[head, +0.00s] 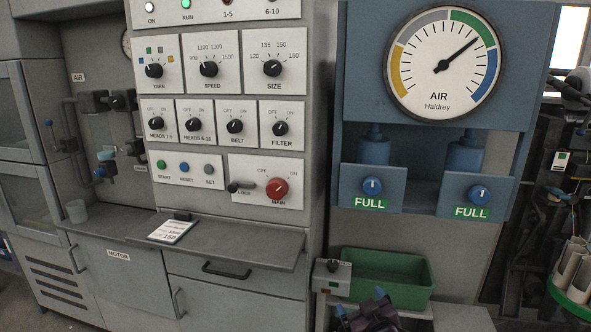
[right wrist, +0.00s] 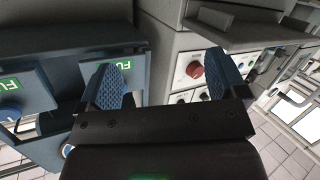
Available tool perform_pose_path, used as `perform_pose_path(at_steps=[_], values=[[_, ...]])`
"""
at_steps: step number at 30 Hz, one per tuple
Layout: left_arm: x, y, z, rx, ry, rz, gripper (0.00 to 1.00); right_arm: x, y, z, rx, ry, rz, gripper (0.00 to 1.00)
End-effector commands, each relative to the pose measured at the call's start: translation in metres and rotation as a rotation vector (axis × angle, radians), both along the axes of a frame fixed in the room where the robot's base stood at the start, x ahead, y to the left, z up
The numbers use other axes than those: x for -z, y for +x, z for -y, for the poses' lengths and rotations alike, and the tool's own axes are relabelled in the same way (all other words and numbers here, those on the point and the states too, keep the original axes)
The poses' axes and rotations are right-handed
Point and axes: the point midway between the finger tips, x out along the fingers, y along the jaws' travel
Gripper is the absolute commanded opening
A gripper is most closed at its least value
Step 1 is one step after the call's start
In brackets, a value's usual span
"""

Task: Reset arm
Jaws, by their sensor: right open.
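My right gripper (head: 362,304) shows at the bottom of the head view, in front of the green bin (head: 380,280) and low below the blue air unit. In the right wrist view its two blue ribbed fingers (right wrist: 165,80) stand wide apart with nothing between them. The control panel stands to the left, apart from the gripper. It has a row of green, blue and grey buttons, the middle blue one (head: 184,167) apparently labelled RESET, and a red MAIN knob (head: 277,188), which also shows in the right wrist view (right wrist: 194,70). My left gripper is out of view.
A grey shelf (head: 230,246) with a label card (head: 172,231) juts out below the panel. A small switch box (head: 332,277) stands beside the bin. The blue air unit has a gauge (head: 443,62) and two FULL labels.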

Motion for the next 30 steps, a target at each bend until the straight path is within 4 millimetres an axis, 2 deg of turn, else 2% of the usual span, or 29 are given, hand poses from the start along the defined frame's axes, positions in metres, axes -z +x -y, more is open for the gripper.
perform_pose_path(at_steps=[1, 14, 21, 24, 27, 30], values=[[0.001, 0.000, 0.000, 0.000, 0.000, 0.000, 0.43, 0.010, -0.019, 0.008, 0.006, 0.022, -0.004, 0.91], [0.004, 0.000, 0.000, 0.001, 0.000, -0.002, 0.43, 0.071, -0.170, 0.073, 0.111, 0.156, -0.106, 0.91], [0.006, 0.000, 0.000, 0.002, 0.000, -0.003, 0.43, 0.124, -0.264, 0.107, 0.205, 0.150, -0.265, 0.91], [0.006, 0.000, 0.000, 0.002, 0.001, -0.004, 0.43, 0.146, -0.298, 0.115, 0.234, 0.142, -0.333, 0.91], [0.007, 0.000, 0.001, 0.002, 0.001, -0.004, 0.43, 0.158, -0.321, 0.120, 0.252, 0.138, -0.378, 0.91], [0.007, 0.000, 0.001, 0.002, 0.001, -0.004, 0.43, 0.165, -0.334, 0.122, 0.261, 0.136, -0.403, 0.91]])
